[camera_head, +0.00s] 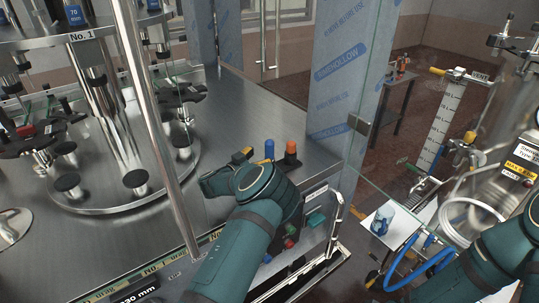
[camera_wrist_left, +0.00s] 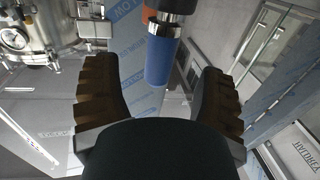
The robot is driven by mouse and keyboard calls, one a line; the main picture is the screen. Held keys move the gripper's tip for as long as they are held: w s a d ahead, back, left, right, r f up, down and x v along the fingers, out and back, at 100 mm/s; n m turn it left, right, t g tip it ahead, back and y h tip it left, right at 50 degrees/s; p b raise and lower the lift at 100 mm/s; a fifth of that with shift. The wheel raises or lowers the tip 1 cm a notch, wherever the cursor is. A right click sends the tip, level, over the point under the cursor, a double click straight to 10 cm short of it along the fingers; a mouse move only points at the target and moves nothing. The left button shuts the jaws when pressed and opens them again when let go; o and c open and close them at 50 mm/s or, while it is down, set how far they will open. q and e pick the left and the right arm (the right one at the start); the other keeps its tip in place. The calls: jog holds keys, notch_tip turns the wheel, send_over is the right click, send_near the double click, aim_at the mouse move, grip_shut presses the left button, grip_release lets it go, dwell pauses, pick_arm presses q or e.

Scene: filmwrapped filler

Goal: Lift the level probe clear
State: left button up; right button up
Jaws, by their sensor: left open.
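A blue cylinder (camera_head: 269,149), which may be the level probe, stands upright beside an orange-topped one (camera_head: 291,151) on the steel machine table. In the left wrist view the blue cylinder (camera_wrist_left: 158,62) hangs from the top edge, with a steel band and dark part above it. It appears between the fingers, with a gap on both sides. My left gripper (camera_wrist_left: 160,100) is open and empty. In the head view my left gripper (camera_head: 222,172) is over the table's front part, left of the blue cylinder, partly hidden by its wrist. My right gripper is not in view.
A steel carousel machine (camera_head: 125,205) with black pads fills the left. A glass door with blue film (camera_head: 340,75) stands just beyond the cylinders. A control panel with buttons (camera_head: 290,230) lies below the left wrist. A steel vessel and white scale (camera_head: 440,125) stand at right.

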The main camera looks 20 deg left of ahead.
aim_at(266, 153)
pick_arm(q)
jog(key=shift+x, duration=2.65)
grip_shut()
